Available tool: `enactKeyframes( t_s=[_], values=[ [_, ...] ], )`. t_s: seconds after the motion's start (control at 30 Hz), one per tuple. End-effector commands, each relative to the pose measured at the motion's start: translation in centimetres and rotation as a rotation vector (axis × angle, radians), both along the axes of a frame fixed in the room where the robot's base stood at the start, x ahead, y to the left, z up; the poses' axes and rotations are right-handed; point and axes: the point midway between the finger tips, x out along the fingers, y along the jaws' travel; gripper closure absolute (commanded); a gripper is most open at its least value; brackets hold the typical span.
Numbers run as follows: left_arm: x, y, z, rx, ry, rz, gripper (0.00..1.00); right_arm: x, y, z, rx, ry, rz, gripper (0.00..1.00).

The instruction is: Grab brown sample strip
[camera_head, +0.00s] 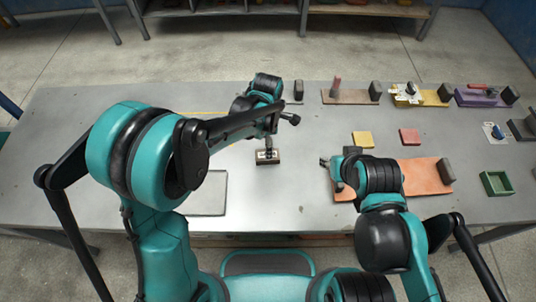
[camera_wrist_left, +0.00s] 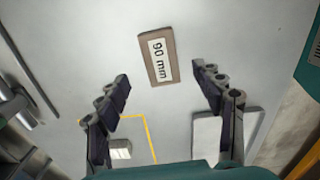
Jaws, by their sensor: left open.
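The brown sample strip (camera_head: 262,161) lies on the grey table. In the left wrist view the strip (camera_wrist_left: 170,69) carries a white "90 mm" label and lies beyond my fingertips, in line with the gap between them. My left gripper (camera_wrist_left: 162,79) is open and empty, its fingers spread to either side of the strip's line. In the head view my left gripper (camera_head: 280,134) is over the table at the strip, and a dark finger partly covers it. My right gripper (camera_head: 329,163) is over the left edge of an orange board; its jaw opening is unclear.
A grey plate (camera_head: 208,195) and a yellow line (camera_head: 205,112) lie left of the strip. The orange board (camera_head: 425,178), small yellow (camera_head: 362,139) and red (camera_head: 410,136) pieces and a green tray (camera_head: 497,183) are to the right. Several fixtures line the back right. Bare table surrounds the strip.

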Motion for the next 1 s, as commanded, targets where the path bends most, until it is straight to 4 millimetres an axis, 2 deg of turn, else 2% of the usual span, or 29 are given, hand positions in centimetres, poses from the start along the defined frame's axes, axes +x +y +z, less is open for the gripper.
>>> enactKeyframes(
  t_s=[0.03,0.23,0.47,0.73,0.93,0.97,1.0],
  values=[
    [0.0,0.0,-0.9,0.000,0.000,0.000,0.33,0.0,0.0,-0.5,0.000,0.000,0.000,0.60],
    [0.0,0.0,-2.7,-0.001,-0.001,-0.002,0.33,0.0,0.0,-1.5,0.000,0.000,0.000,0.60],
    [-0.1,0.0,-6.3,-0.001,-0.002,-0.003,0.33,0.0,0.0,-3.5,0.000,0.000,0.000,0.60],
    [-0.1,0.0,-6.5,-0.001,-0.002,-0.003,0.33,0.0,0.0,-3.4,0.000,0.000,0.000,0.60],
    [-0.1,0.0,-6.5,-0.001,-0.002,-0.003,0.85,0.0,0.0,-3.4,0.000,0.000,0.000,0.60],
    [-0.1,0.0,-6.5,-0.001,-0.002,-0.003,0.90,0.0,0.0,-3.4,0.000,0.000,0.000,0.60],
    [-0.1,0.0,-6.5,-0.001,-0.002,-0.003,0.90,0.0,0.0,-3.4,0.000,0.000,0.000,0.60]
  ],
)
